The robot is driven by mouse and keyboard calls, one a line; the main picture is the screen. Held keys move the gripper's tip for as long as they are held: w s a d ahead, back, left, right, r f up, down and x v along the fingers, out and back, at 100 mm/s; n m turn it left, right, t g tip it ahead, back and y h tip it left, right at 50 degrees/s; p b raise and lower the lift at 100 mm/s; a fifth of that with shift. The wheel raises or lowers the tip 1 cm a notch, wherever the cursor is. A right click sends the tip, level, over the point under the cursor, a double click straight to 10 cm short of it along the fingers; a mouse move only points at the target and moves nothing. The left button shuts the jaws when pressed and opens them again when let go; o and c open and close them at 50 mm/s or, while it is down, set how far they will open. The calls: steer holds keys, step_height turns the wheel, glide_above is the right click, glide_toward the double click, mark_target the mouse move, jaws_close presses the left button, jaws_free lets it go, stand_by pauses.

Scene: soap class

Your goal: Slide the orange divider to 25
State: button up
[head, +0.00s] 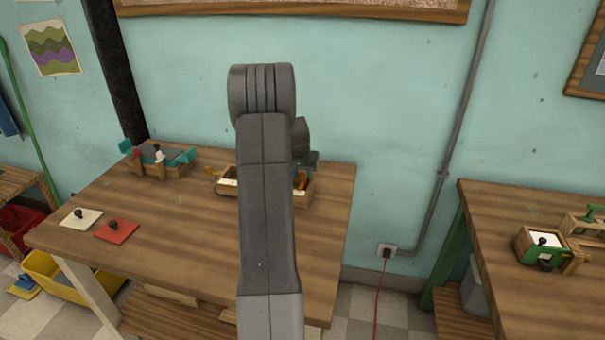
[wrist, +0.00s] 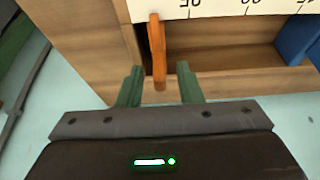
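The orange divider (wrist: 157,45) stands across the wooden tray (wrist: 85,45) in the wrist view, near the tray's left end. A white scale strip (wrist: 215,8) with upside-down numbers runs along the top; I cannot read the mark at the divider for certain. My gripper (wrist: 159,77) is open, one green finger on each side of the divider's near end, with visible gaps on both sides. In the head view the tray (head: 308,196) is partly hidden behind my arm, as is my gripper.
A blue piece (wrist: 298,38) stands at the tray's right; the space between is empty. On the table (head: 190,240) are a white plate (head: 80,218), a red plate (head: 117,232) and a wooden box with teal parts (head: 160,165). Another table (head: 490,225) stands at right.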

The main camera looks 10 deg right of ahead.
jaws_close()
steer(key=shift+f, duration=0.1)
steer(key=shift+w+a+b, duration=0.3)
steer(key=shift+w+a, duration=0.05)
steer(key=shift+a, duration=0.4)
steer(key=shift+w+a+b, duration=0.25)
steer(key=shift+w+a, duration=0.05)
steer(key=shift+a, duration=0.4)
steer(key=shift+d, duration=0.1)
jaws_free()
